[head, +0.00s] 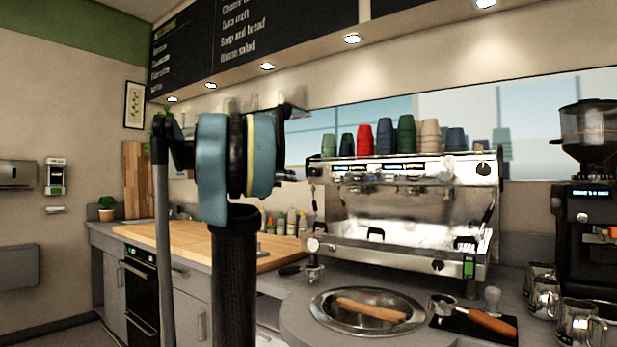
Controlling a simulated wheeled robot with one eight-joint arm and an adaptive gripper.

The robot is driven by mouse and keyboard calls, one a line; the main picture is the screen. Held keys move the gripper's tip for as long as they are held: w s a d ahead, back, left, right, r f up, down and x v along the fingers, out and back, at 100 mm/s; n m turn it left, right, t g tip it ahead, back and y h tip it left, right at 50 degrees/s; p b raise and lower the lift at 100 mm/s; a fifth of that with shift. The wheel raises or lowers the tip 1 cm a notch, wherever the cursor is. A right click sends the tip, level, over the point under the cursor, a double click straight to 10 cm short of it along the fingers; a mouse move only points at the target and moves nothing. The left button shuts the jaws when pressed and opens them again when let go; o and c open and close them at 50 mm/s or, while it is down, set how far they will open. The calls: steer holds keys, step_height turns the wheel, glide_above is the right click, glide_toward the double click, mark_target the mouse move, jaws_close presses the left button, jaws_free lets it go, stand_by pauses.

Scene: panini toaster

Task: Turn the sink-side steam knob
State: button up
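The chrome espresso machine (400,205) stands on the counter right of centre in the head view. A dark round knob (483,168) is at the right end of its upper front. A smaller dark knob (314,171) is at the left end, close to my arm in the picture. The view does not make clear which one is on the sink side. My arm stands in the left-centre foreground. A dark part, apparently of my gripper (287,175), juts out behind the blue wrist joint, left of the machine. Its fingers are mostly hidden, and I see no clear contact with a knob.
A round metal basin (328,323) with a wooden-handled tool (372,309) lies before the machine. A portafilter (480,317), metal pitchers (580,325) and a grinder (590,235) are to the right. Coloured cups (385,137) stand on the machine. The wooden counter (275,247) is largely clear.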

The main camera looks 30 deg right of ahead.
mark_target(311, 172)
steer(key=shift+t+h, duration=0.3)
steer(key=shift+h, duration=0.1)
steer(key=r+x, duration=0.1)
steer(key=x, duration=0.5)
steer(key=w+r+x, duration=0.1)
steer(key=x, duration=0.6)
steer(key=r+x, duration=0.1)
steer(key=x, duration=0.5)
steer(key=shift+w, duration=0.25)
steer(key=shift+a, duration=0.1)
steer(key=c, duration=1.1)
